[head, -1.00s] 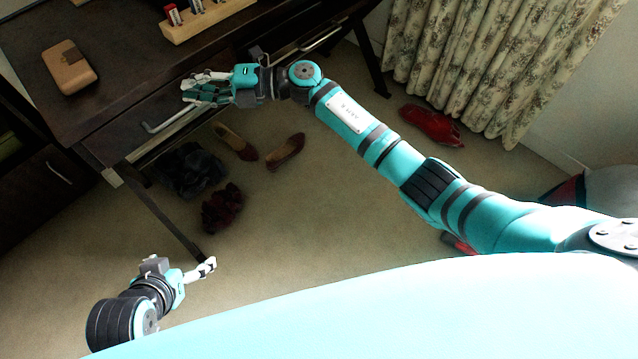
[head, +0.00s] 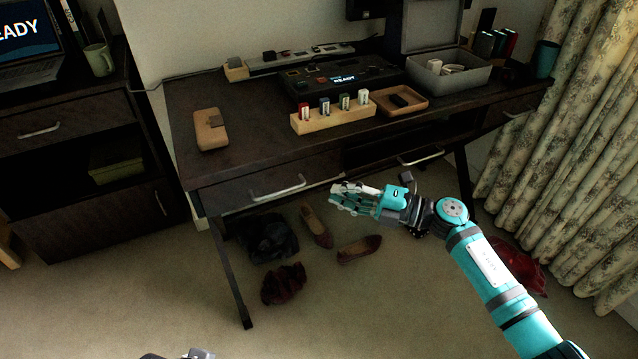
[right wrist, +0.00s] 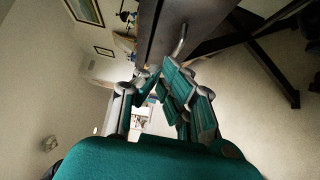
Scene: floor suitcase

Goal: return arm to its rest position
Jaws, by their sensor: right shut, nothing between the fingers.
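My right arm (head: 487,268) reaches in from the lower right of the head view. Its teal and grey right gripper (head: 338,195) points left in front of the desk, near the desk's left drawer handle (head: 278,189). The right gripper is shut and empty. In the right wrist view the fingers (right wrist: 163,88) show close up, with a dark desk panel and a metal handle (right wrist: 179,42) just beyond them. Only a small piece of my left gripper (head: 190,354) shows at the bottom edge of the head view, so its fingers cannot be judged.
The dark desk (head: 240,150) holds a tan case (head: 210,130), a wooden battery block (head: 333,116), a wooden tray (head: 402,101) and an open grey case (head: 450,77). Shoes (head: 358,250) and dark bundles (head: 268,238) lie beneath. A curtain (head: 565,150) hangs right. The front floor is clear.

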